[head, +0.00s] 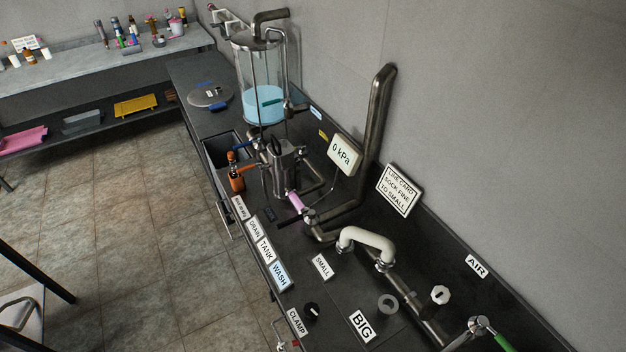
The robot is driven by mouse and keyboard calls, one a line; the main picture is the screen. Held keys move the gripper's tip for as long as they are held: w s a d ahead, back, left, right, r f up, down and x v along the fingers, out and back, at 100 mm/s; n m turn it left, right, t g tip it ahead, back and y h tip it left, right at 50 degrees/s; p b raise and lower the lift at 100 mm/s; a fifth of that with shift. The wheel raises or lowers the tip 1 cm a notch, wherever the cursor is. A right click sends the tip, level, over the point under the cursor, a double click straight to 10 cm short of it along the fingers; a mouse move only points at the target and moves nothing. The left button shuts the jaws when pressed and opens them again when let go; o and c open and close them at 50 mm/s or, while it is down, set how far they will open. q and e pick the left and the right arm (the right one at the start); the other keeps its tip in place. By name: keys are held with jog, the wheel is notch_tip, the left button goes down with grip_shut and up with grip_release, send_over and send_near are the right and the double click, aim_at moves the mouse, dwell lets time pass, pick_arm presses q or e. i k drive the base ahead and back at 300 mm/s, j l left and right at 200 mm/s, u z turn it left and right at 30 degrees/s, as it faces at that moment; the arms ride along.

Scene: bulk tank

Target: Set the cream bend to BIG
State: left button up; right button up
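The cream bend (368,241) is a U-shaped pipe piece at the right of the dark counter. Its left end comes down beside the steel pipework, and its right end meets a steel fitting on the pipe that runs to the lower right. The SMALL label (321,266) lies to the lower left of the bend. The BIG label (362,326) lies nearer the front, next to a grey ring-shaped port (388,304) that stands open with no bend on it. Which label the bend's ends match is hard to tell. Neither of my grippers is in view.
A pressure display (342,152) reads 0 kPa. A line card (397,190) leans at the wall. A glass tank (262,85) holds blue liquid. Tiled floor is open at left.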

aim_at(385, 260)
jog(key=i+j+z, duration=0.3)
jog(key=i+j, duration=0.45)
